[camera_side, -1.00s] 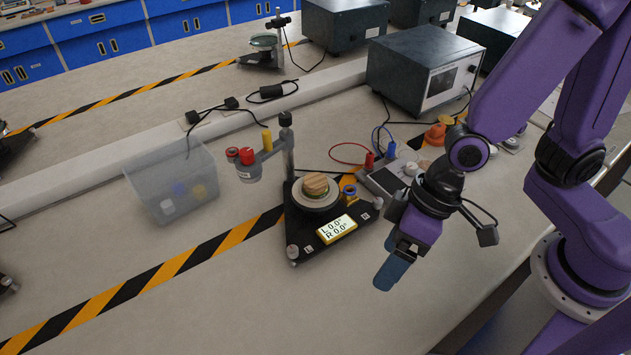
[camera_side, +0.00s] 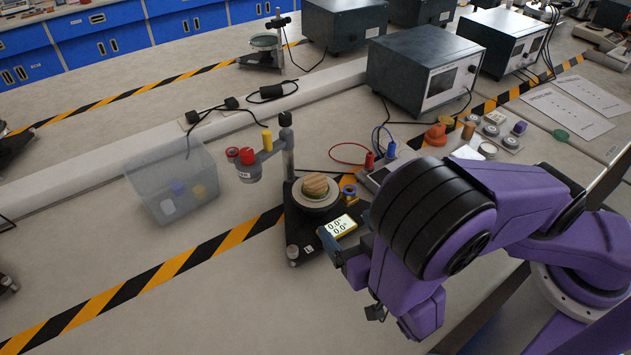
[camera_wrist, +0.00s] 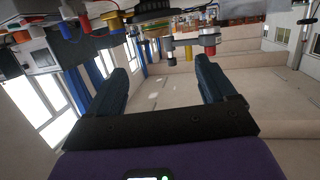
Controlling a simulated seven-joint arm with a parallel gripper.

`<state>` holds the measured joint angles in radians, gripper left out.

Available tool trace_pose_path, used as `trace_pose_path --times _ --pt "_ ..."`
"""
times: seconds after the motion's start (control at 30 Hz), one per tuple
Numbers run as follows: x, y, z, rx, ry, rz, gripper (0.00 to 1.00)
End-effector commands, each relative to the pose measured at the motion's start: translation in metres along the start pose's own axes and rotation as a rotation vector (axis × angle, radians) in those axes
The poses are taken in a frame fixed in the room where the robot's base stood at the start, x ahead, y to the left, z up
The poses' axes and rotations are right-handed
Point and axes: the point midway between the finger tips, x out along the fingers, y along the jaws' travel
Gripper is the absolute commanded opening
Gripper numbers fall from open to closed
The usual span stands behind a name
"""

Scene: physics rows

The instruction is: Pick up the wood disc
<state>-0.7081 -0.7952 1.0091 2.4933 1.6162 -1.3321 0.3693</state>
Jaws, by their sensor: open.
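The wood disc (camera_side: 315,184) is round with light and darker brown stripes. My gripper (camera_side: 330,240) is at the front of the stand, near the display, to the front and right of the disc, and does not touch the disc. In the wrist view my gripper (camera_wrist: 162,68) has its two blue fingers wide apart with nothing between them. I cannot make out the disc in the wrist view.
A post (camera_side: 287,140) with red and yellow knobs on its arm rises behind the disc. A clear bin (camera_side: 172,180) stands to the left. Bench front-left is clear.

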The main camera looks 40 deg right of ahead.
Motion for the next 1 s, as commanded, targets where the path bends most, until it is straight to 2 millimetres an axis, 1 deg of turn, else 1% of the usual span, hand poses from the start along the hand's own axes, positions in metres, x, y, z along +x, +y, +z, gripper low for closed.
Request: trace_pose_path --times 0.07,0.17,0.6,0.7,0.93,1.0 --pt "0.005 0.001 -0.001 0.0 0.011 0.007 0.84" --pt "0.02 0.002 -0.002 0.0 0.011 0.009 0.84" --pt "0.1 0.003 -0.002 0.002 0.008 0.007 0.84" --pt "0.113 0.002 -0.002 0.003 0.008 0.005 0.84" --pt "0.126 0.003 -0.003 0.001 0.008 0.004 0.84" --pt "0.134 0.004 -0.003 0.002 0.008 0.004 0.84"
